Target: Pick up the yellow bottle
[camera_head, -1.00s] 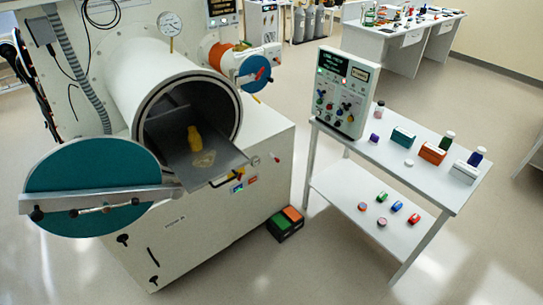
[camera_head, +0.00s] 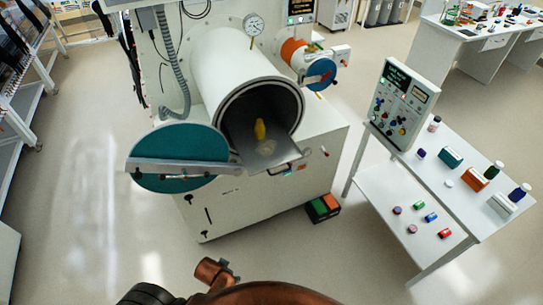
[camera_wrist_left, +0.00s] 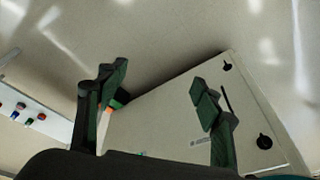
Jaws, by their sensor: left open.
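The yellow bottle (camera_head: 260,129) stands upright on the grey slide-out tray (camera_head: 285,161) in the mouth of the round transfer chamber (camera_head: 244,66). The chamber's teal door (camera_head: 178,172) is swung open to the left. My left gripper (camera_wrist_left: 158,82) shows in the left wrist view with its two dark green fingers spread wide and nothing between them. Behind the fingers are the floor and the glovebox's cream base cabinet (camera_wrist_left: 190,118); the bottle is not visible there. A copper-coloured part of my arm shows at the bottom of the head view, well short of the bottle. My right gripper is not in view.
A white two-level table (camera_head: 440,190) with boxes, small bottles and a control panel (camera_head: 403,105) stands to the right. A green and orange pedal box (camera_head: 322,207) lies on the floor by the cabinet. The floor in front is clear.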

